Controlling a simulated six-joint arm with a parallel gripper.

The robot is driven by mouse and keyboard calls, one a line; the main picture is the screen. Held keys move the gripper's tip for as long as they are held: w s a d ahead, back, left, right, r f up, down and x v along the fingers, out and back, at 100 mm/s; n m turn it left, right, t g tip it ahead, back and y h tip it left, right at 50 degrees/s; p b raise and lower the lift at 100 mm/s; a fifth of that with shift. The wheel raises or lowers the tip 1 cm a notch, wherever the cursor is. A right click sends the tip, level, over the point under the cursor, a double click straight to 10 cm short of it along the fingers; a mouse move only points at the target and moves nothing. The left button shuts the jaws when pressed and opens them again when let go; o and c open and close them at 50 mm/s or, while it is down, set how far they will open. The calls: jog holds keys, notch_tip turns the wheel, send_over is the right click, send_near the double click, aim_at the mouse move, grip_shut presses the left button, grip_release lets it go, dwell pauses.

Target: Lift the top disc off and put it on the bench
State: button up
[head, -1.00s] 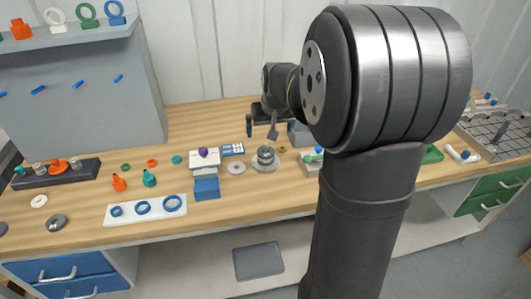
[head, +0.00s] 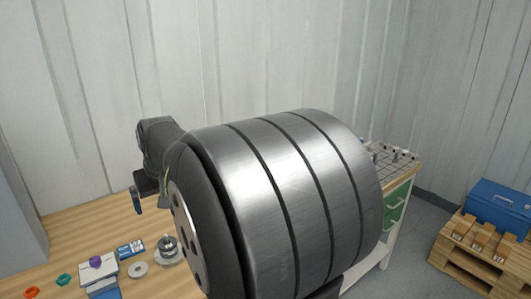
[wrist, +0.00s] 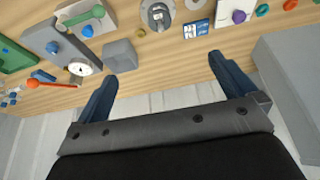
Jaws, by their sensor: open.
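A round silver metal vessel (head: 168,248), which looks like stacked discs with a knob on top, stands on the bench (head: 85,235), just left of my arm in the head view. In the wrist view the vessel (wrist: 157,14) shows at the top edge, partly cut off. I cannot tell its separate discs apart. My gripper (wrist: 163,84) is open and empty, its two blue-grey fingers wide apart. It is clear of the vessel, and in the head view it is partly seen above the bench's back part, left of my arm.
A flat pale ring (head: 138,270) lies left of the vessel. A blue-and-white card (head: 131,249) and a purple knob on a white box (head: 96,262) are nearby. The wrist view shows a grey block (wrist: 120,55) and a dial gauge (wrist: 79,69) close to the left finger.

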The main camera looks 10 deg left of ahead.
jog(key=c, duration=0.5)
jog(key=n+g+h, duration=0.3)
jog(key=n, duration=0.6)
send_over(167, 238)
notch_tip(167, 238, down, 4)
notch_tip(167, 238, down, 18)
jog(key=shift+w+r, duration=0.15)
jog(key=shift+r, duration=0.1)
